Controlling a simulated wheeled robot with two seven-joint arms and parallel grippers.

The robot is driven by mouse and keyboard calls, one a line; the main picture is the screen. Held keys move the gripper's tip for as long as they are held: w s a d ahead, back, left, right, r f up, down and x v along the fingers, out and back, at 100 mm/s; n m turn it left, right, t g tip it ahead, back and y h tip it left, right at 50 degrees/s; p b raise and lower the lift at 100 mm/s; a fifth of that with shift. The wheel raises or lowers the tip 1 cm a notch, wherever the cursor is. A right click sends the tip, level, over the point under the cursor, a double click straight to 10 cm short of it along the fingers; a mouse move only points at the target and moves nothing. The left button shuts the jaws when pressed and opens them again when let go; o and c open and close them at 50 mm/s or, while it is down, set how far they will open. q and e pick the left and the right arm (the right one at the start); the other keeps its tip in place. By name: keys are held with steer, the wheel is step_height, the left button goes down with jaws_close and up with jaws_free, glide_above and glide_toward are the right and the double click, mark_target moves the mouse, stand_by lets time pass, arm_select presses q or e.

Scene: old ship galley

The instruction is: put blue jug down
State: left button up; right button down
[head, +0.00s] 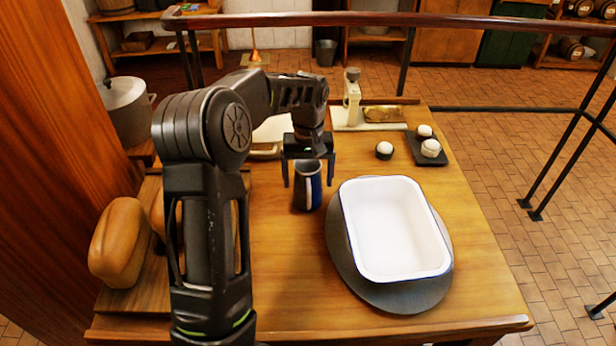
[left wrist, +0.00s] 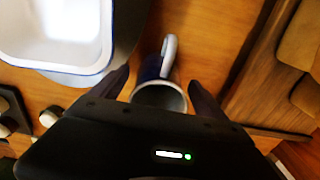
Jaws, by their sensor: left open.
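The blue jug (head: 308,188) stands upright on the wooden table, left of the white enamel dish. My left gripper (head: 308,180) is directly above it, open, with one finger on each side of the jug. In the left wrist view the jug (left wrist: 160,92) shows its grey inside and pale handle between the fingertips of my left gripper (left wrist: 158,82). Whether a finger touches the jug I cannot tell. My right gripper is in neither view.
The white dish (head: 395,225) sits on a round grey plate (head: 350,262) to the right. Bread loaves (head: 118,243) lie on a board at left. Bare wood is free in front of the jug.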

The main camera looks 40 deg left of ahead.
arm_select(q)
steer(key=shift+r, duration=0.1)
steer(key=shift+r, duration=0.15)
step_height(320, 180, up, 12)
steer(key=shift+p, duration=0.45)
steer(key=shift+c, duration=0.5)
